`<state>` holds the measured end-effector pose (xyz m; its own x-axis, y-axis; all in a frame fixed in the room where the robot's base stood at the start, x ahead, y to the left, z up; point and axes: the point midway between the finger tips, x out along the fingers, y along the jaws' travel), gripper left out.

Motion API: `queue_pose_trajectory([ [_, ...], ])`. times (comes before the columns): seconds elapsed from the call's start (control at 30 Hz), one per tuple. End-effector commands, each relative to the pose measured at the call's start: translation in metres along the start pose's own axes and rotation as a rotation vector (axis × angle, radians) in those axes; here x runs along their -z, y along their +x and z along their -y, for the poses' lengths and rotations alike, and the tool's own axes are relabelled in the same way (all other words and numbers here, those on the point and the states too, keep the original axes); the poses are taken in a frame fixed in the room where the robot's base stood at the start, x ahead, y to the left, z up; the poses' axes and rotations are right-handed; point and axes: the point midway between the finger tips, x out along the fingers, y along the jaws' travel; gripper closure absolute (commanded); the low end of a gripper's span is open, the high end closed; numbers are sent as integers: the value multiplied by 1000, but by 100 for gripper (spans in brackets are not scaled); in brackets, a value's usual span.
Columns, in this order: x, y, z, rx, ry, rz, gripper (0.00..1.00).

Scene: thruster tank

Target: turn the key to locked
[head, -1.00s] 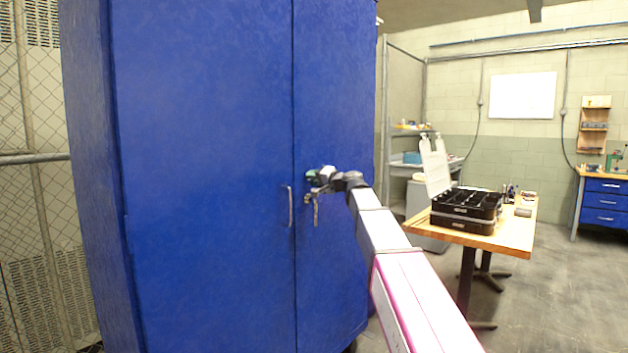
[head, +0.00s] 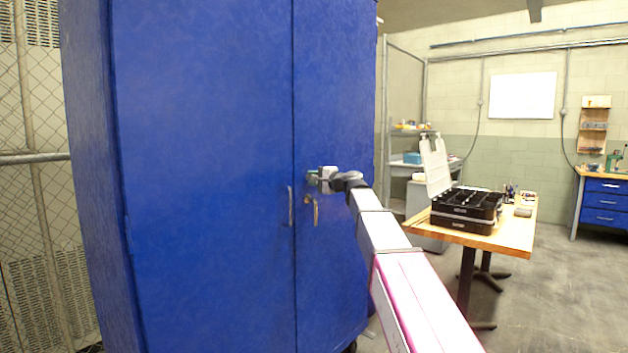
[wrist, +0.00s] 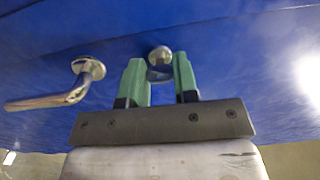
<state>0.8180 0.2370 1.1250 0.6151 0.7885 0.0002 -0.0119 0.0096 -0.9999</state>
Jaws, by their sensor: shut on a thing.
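The key (wrist: 160,74) is a small grey piece between the green fingertips of my gripper (wrist: 161,80) in the wrist view. The round silver lock (wrist: 159,55) sits just beyond it on the blue door. My gripper is shut on the key. In the head view my gripper (head: 318,178) is at the right door (head: 335,265), just above a metal lever handle (head: 315,211). That handle also shows left of the fingers in the wrist view (wrist: 50,101). The key and lock are hidden by my gripper in the head view, and the key's exact angle cannot be told.
The blue cabinet's left door (head: 205,190) is closed and has a bar handle (head: 291,206). A wooden table (head: 515,235) with a black divided tray (head: 465,226) stands to the right. Floor between the table and the blue drawer bench (head: 605,205) is clear.

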Motion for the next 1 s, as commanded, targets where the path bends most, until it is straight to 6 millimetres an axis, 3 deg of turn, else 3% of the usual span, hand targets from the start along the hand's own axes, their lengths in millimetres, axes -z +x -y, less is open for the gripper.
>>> queue_pose_trajectory([
  [0.3,0,0,-1,-1,0,-1,96],
  [0.33,0,0,-1,-1,0,-1,63],
  [0.4,0,0,-1,-1,0,-1,47],
  [0.77,0,-6,0,0,-1,-1,47],
  [1.0,-2,-45,-1,0,0,-3,47],
])
